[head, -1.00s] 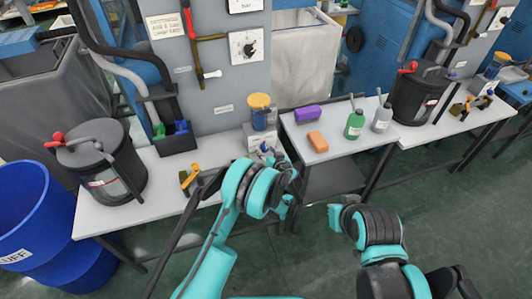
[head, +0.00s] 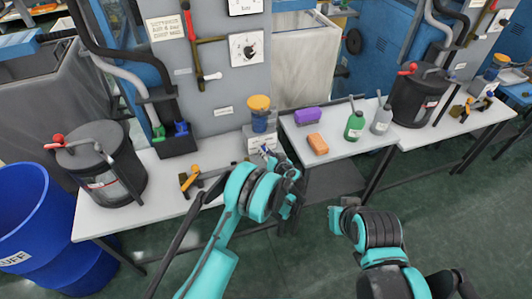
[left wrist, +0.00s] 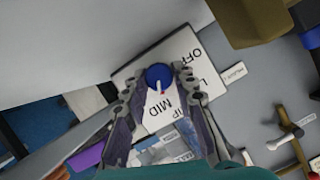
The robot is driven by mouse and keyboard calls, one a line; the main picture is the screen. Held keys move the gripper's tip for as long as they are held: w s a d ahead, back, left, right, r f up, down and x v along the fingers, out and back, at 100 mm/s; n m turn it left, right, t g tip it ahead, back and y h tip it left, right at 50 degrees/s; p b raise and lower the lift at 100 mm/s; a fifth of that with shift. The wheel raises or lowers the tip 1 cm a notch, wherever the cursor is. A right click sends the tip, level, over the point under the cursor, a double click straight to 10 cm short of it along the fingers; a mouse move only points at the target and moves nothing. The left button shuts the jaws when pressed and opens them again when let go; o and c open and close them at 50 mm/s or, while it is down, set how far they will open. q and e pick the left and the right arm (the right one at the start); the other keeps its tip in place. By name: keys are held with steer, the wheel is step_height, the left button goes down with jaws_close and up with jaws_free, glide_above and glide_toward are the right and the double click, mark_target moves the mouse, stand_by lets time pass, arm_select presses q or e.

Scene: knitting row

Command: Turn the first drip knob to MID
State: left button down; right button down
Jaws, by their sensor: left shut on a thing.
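The first drip unit is a pale box (head: 252,143) on the left bench, with a blue jar under an orange cap (head: 260,112) on top. In the left wrist view its blue knob (left wrist: 157,75) sits on a white label plate (left wrist: 130,78) that reads OFF, MID and other partly hidden words. The knob's pale pointer mark faces down in the picture, toward the word MID. My left gripper (head: 268,153) is at the front of the unit, its two fingers (left wrist: 157,88) shut around the knob. My right gripper (head: 337,216) hangs away from the benches; its finger opening is unclear.
A black lidded pot (head: 100,165) and a yellow-handled tool (head: 188,182) stand left on the bench. A purple block (head: 307,115), an orange block (head: 318,143) and a green bottle (head: 354,126) are on the table at right. A blue barrel (head: 30,220) stands at far left.

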arm_select(q)
steer(key=c, duration=1.2)
jaws_free()
steer(key=v, duration=1.2)
steer(key=shift+r, duration=0.1)
